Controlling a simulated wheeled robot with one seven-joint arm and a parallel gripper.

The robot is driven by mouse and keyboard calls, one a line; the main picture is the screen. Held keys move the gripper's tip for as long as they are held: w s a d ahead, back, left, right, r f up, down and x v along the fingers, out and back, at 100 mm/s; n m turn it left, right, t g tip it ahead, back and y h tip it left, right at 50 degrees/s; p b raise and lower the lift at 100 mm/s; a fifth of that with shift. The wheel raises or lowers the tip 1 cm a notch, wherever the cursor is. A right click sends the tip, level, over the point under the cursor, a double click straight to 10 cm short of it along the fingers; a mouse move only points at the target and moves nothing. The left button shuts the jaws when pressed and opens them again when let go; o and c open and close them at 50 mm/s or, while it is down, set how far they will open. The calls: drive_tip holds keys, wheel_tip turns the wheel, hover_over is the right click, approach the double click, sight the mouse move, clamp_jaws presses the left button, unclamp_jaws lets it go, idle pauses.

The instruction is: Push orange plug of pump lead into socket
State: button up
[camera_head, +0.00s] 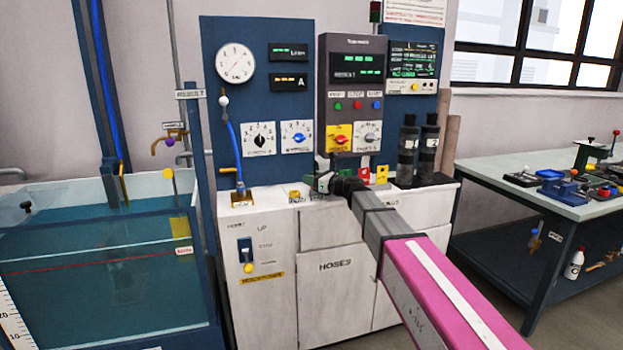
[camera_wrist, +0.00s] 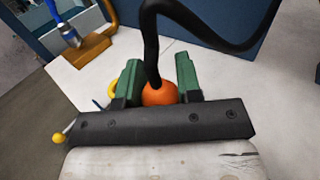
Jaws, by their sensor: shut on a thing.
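My gripper (camera_wrist: 160,88) has green fingers shut on the orange plug (camera_wrist: 159,94), which shows between them in the wrist view. A black lead (camera_wrist: 151,50) rises from the plug and curves off to the upper right. In the head view my gripper (camera_head: 323,180) is over the white cabinet top, in front of the control panel (camera_head: 351,95). The plug is hidden there by my gripper and arm. Small red (camera_head: 365,174) and yellow (camera_head: 381,174) blocks sit at the foot of the panel, right of my gripper. I cannot make out which socket belongs to the plug.
A glass water tank (camera_head: 95,255) stands at the left. A blue hose (camera_head: 235,150) on a brass fitting rises at the cabinet's left end. Two black cylinders (camera_head: 407,150) stand at the right end. A workbench (camera_head: 540,190) is farther right.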

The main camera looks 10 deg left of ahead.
drive_tip(key=shift+f, duration=0.25)
drive_tip(key=o, duration=1)
drive_tip(key=shift+d, duration=0.1)
drive_tip(key=v, duration=1)
drive_tip(key=shift+d, duration=0.3)
drive_tip(key=shift+s, duration=0.15)
